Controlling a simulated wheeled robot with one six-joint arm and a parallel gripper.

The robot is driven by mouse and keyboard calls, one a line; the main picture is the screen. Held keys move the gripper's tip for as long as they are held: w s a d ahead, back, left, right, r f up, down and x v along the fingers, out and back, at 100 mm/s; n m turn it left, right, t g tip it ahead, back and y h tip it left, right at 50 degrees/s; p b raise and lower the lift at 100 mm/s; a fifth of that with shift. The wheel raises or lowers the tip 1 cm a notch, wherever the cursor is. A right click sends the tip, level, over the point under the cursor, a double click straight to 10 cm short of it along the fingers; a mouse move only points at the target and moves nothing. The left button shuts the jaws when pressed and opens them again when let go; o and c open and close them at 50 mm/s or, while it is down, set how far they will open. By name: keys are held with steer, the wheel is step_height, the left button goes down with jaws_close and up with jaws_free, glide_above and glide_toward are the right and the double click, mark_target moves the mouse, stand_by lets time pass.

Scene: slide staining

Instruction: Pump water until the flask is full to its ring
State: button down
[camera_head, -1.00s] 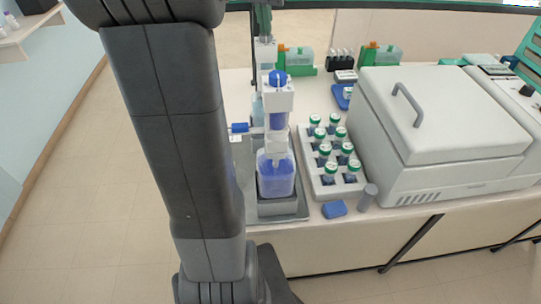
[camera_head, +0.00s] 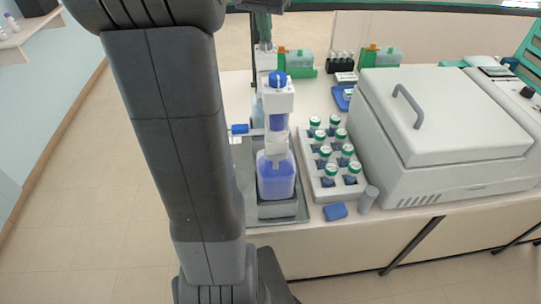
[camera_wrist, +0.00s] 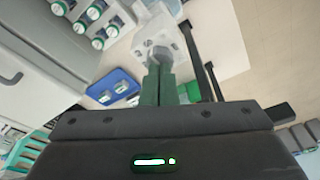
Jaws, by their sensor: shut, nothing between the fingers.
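The flask (camera_head: 276,180) is a clear squarish vessel with blue-tinted liquid, upright on the grey stand at the table's front. A white dispenser body (camera_head: 277,100) with a blue cap and blue side knob stands directly above it. I cannot make out the ring or the exact liquid level. My gripper (camera_head: 264,36) is at the top of the head view, behind the dispenser; its green fingers point down at a white upright part (camera_head: 265,56). In the wrist view the closed, empty fingers (camera_wrist: 163,70) are over a grey round top (camera_wrist: 160,53) on a white block; contact is unclear.
A white rack (camera_head: 322,190) of several green-capped bottles stands right of the flask, with a large white lidded machine (camera_head: 440,115) beyond. A blue block (camera_head: 335,211) and grey cylinder (camera_head: 368,197) lie near the front edge. Green holders (camera_head: 299,70) stand at the back.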

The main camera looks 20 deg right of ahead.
stand_by(0.6)
steer(key=p+v, duration=0.1)
steer(key=p, duration=0.1)
steer(key=p+v, duration=0.1)
steer(key=v, duration=0.1)
steer(key=w+p+v, duration=0.1)
steer(key=p+v, duration=0.1)
steer(key=shift+s+d+r+p, duration=0.1)
steer(key=shift+d+r+p, duration=0.2)
steer(key=shift+d+r, duration=0.05)
steer(key=shift+f, duration=0.15)
stand_by(0.7)
steer(key=shift+s+a+b+x, duration=0.15)
steer(key=shift+b+x, duration=0.4)
steer(key=shift+x, duration=0.3)
steer(key=shift+s+a+b+x, duration=0.1)
steer(key=shift+b+x, duration=0.45)
steer(key=shift+x, duration=0.3)
steer(key=shift+s+a+b+x, duration=0.15)
steer(key=shift+b+x, duration=0.4)
steer(key=shift+x, duration=0.35)
steer(key=shift+f, duration=0.2)
